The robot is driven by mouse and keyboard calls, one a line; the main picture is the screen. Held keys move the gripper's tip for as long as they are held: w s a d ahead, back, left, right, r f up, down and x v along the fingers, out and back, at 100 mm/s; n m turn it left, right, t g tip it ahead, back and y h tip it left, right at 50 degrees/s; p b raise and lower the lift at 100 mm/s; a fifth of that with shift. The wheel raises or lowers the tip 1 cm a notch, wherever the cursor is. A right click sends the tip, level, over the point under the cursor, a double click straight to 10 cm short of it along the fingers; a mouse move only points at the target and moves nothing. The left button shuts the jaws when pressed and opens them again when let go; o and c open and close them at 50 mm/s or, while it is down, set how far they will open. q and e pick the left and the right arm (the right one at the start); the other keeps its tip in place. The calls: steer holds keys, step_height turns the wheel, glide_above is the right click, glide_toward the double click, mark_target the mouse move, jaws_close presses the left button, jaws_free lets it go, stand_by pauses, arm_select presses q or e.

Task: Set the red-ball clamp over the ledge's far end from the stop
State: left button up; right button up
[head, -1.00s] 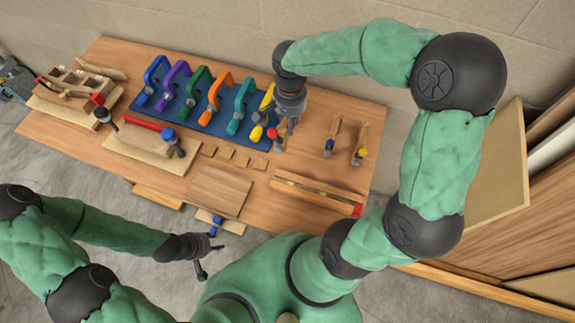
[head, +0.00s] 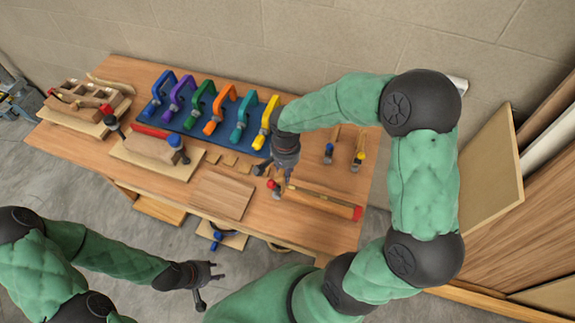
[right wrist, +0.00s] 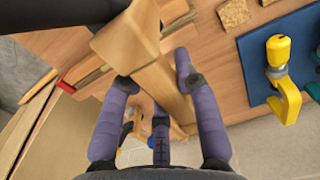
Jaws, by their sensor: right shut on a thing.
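My right gripper (head: 284,176) is shut on the red-ball clamp. In the head view the clamp's red ball (head: 272,184) shows just below the fingers, which hide much of the rest. In the right wrist view the clamp's wooden body (right wrist: 150,65) is between the fingers (right wrist: 155,82). The ledge (head: 318,200) is a long wooden strip with a red stop (head: 357,213) at its right end. The clamp is at the ledge's left end; I cannot tell whether it touches the ledge or is above it. My left gripper (head: 207,286) is open and empty, off the bench's front edge.
Blue-ball (head: 329,152) and yellow-ball (head: 358,160) clamps stand behind the ledge. Several coloured C-clamps stand on a blue mat (head: 180,120). A flat wooden board (head: 222,193) lies left of the ledge, with small wood squares (head: 229,158) behind it.

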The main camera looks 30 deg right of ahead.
steer(key=shift+f, duration=0.25)
steer(key=shift+f+b, duration=0.15)
steer(key=shift+b, duration=0.25)
steer(key=shift+f, duration=0.25)
stand_by(0.5)
steer(key=shift+f+b, duration=2.1)
steer(key=shift+b, duration=0.05)
steer(key=shift+f, duration=0.2)
steer(key=shift+f+b, duration=1.5)
steer(key=shift+b, duration=0.1)
steer(key=shift+f, duration=0.1)
